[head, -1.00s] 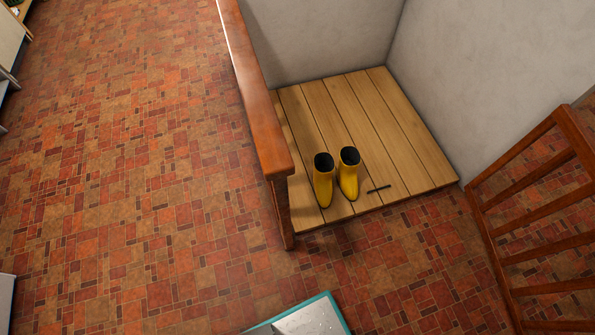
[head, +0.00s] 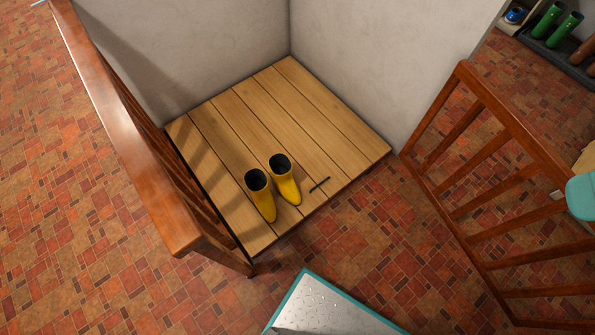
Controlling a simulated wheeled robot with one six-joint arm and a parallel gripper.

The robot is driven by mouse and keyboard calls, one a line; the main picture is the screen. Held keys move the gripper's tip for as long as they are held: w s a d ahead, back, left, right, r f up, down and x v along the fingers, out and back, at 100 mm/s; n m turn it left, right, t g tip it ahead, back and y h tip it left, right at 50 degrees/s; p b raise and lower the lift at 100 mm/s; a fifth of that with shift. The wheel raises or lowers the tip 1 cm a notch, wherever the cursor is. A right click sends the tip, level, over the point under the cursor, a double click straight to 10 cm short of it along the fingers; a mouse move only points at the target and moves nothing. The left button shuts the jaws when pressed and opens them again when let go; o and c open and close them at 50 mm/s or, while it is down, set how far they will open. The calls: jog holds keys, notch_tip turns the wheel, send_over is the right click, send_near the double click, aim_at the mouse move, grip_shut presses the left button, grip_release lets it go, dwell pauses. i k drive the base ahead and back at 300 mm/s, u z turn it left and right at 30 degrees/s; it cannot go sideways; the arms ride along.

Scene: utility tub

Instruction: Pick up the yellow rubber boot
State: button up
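Two yellow rubber boots stand upright side by side on a wooden plank platform (head: 300,112) in the head view. The left boot (head: 264,203) is slightly nearer to me than the right boot (head: 287,186). Both have dark open tops, and their toes point toward the platform's front edge. They are very close together; I cannot tell whether they touch. My gripper is not in view.
A small dark stick-like item (head: 320,184) lies right of the boots. A wooden railing (head: 125,115) bounds the platform's left side, with pale walls (head: 385,70) behind. Another railing (head: 480,190) stands right. Green boots (head: 563,30) stand far right.

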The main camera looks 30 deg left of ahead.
aim_at(280, 165)
jog(key=i, duration=0.95)
jog(key=u, duration=2.85)
